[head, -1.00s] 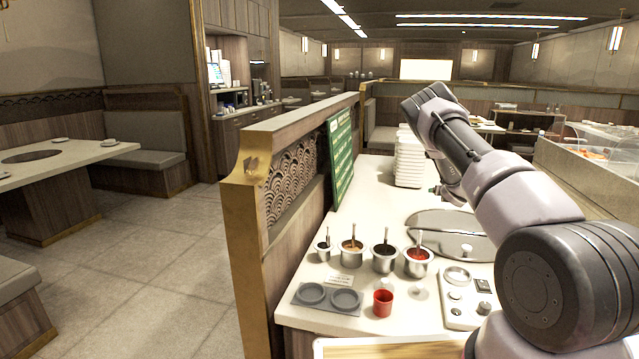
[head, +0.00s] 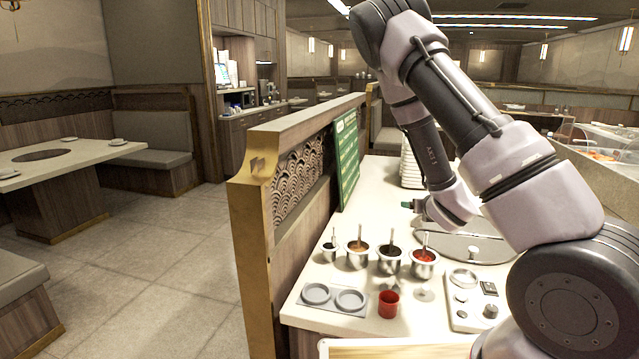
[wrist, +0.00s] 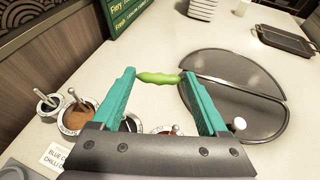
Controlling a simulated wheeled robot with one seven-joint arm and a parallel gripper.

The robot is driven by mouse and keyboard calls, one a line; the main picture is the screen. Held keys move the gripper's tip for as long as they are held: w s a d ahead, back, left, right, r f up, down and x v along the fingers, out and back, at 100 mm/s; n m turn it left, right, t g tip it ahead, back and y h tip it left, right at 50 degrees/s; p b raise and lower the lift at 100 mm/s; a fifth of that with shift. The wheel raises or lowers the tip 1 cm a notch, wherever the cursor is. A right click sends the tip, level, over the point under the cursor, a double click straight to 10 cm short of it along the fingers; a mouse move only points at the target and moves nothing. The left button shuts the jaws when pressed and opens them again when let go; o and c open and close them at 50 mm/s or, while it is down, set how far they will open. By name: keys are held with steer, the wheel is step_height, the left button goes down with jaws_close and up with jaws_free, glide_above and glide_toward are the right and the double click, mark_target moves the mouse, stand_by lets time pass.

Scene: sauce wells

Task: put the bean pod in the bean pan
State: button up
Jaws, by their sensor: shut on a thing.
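A green bean pod (wrist: 158,78) lies crosswise between the teal fingertips of my gripper (wrist: 159,76) in the wrist view. My gripper is shut on it and holds it above the counter. In the head view my gripper (head: 412,204) is small, left of my wrist, and I cannot make out the pod there. A dark rectangular pan (wrist: 284,40) is at the upper right in the wrist view. A round dark two-part piece (wrist: 262,72) with a pale knob lies nearer, right of the pod. I cannot tell which is the bean pan.
Several sauce pots with spoons (head: 391,262) stand in a row on the counter. A red cup (head: 388,304) and a grey two-ring tray (head: 318,294) are in front. White plates (head: 411,170) are stacked behind, by a green menu board (head: 346,160).

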steer(key=shift+s, duration=0.1)
steer(key=w+d+f+m+h, duration=0.1)
steer(key=w+d+f, duration=0.2)
steer(key=w+d, duration=0.75)
steer(key=w+d+f+m+h, duration=0.1)
steer(key=w+d+f, duration=0.2)
steer(key=w+d, duration=0.75)
steer(key=w+d+f+m+h, duration=0.1)
steer(key=w+d+f+h, duration=0.15)
steer(key=w+d, duration=0.85)
steer(key=shift+g+y, duration=0.4)
steer(key=shift+y, duration=0.05)
step_height(320, 180, down, 6)
steer(key=shift+s+r, duration=0.1)
steer(key=shift+f, duration=2.3)
steer(key=shift+f, duration=0.15)
steer(key=o, duration=1.3)
